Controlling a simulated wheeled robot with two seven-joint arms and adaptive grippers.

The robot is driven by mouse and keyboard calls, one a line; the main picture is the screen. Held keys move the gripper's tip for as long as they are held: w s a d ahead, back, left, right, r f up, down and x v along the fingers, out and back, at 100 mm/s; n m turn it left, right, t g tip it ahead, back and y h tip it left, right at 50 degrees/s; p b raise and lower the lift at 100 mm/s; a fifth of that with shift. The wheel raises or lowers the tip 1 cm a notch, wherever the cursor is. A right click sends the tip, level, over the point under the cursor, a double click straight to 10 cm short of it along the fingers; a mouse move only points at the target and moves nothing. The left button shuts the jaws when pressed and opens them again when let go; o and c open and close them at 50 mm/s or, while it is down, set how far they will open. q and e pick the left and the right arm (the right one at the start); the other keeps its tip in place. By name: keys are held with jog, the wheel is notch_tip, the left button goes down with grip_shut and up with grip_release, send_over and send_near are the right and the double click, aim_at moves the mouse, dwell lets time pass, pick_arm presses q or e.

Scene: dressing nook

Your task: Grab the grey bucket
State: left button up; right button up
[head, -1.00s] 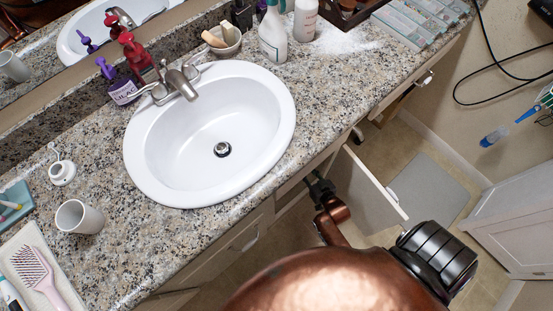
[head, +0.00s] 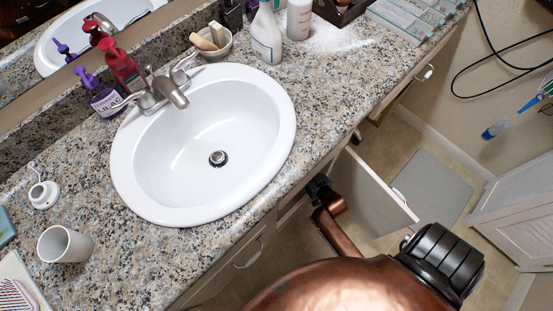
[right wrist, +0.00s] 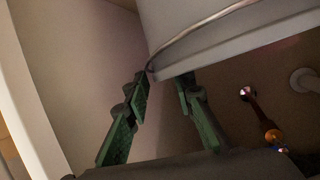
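The grey bucket (right wrist: 228,38) shows in the right wrist view at the top, with a thin wire handle (right wrist: 205,22) across its wall. It is inside the cabinet below the sink and cannot be seen in the head view. My right gripper (right wrist: 162,88) has its two green fingers apart, with a gap between them. The fingertips are at the bucket's lower edge, one near its left corner and one below it. I cannot tell whether they touch it. In the head view my right arm reaches into the open cabinet, and its fingers are hidden. My left gripper is out of view.
The open cabinet door (head: 372,190) stands beside my right arm. The counter (head: 335,90) with the white sink (head: 185,150) lies above the cabinet. Inside the cabinet, a red-handled item (right wrist: 262,120) and a pale round object (right wrist: 304,80) are to the right.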

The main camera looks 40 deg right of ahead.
grip_shut()
dwell(0.8)
